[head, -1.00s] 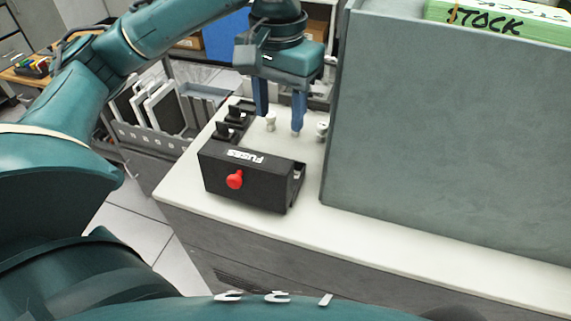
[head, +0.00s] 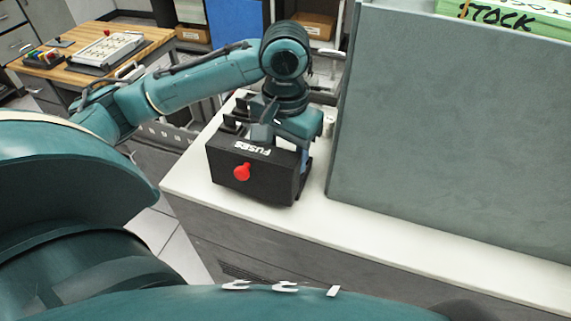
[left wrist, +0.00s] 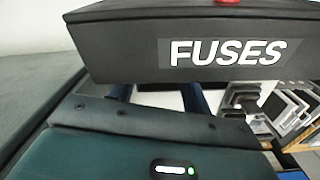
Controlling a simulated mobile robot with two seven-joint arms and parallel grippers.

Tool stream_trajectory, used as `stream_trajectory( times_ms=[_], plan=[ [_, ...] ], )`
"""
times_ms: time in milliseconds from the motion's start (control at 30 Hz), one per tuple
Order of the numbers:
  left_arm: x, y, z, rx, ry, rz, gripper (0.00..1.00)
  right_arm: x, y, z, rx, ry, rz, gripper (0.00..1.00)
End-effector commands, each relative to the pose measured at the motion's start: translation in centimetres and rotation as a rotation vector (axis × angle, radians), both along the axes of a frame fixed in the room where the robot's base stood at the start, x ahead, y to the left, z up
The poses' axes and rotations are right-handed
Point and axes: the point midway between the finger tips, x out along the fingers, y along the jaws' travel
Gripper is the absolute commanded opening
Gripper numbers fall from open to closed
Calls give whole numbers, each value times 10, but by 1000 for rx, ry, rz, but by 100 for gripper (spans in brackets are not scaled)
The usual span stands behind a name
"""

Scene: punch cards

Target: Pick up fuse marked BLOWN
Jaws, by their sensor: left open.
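No fuse marked BLOWN can be made out. The black box labelled FUSES (head: 251,168) stands on the white counter, and its lid, open and upright, bears a red knob (head: 242,172). My left gripper (head: 298,140) points down just behind this lid, over the box. It is open, with one blue finger showing past the lid's right end. In the left wrist view the lid (left wrist: 200,45) fills the top, and the gripper's blue fingers (left wrist: 157,97) reach in behind it. What lies between the fingertips is hidden. My right gripper is out of view.
A big grey-green cabinet (head: 430,130) stands close on the right. Black switches (head: 232,118) sit on the counter to the left of the gripper. A small pale knob (head: 328,126) shows behind it. The white counter (head: 400,225) is clear along the front.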

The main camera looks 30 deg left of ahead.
Motion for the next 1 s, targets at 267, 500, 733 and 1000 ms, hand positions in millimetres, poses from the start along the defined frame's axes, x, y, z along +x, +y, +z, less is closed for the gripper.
stream_trajectory(
  times_ms=[267,500,733,1000],
  plan=[
    [0,0,-4,-1,0,0,48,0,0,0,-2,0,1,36],
    [0,0,-4,0,0,0,29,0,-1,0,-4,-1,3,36],
    [0,0,-3,-1,0,0,10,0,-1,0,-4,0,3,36],
    [0,0,-3,-1,-1,0,0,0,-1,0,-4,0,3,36]
  ],
)
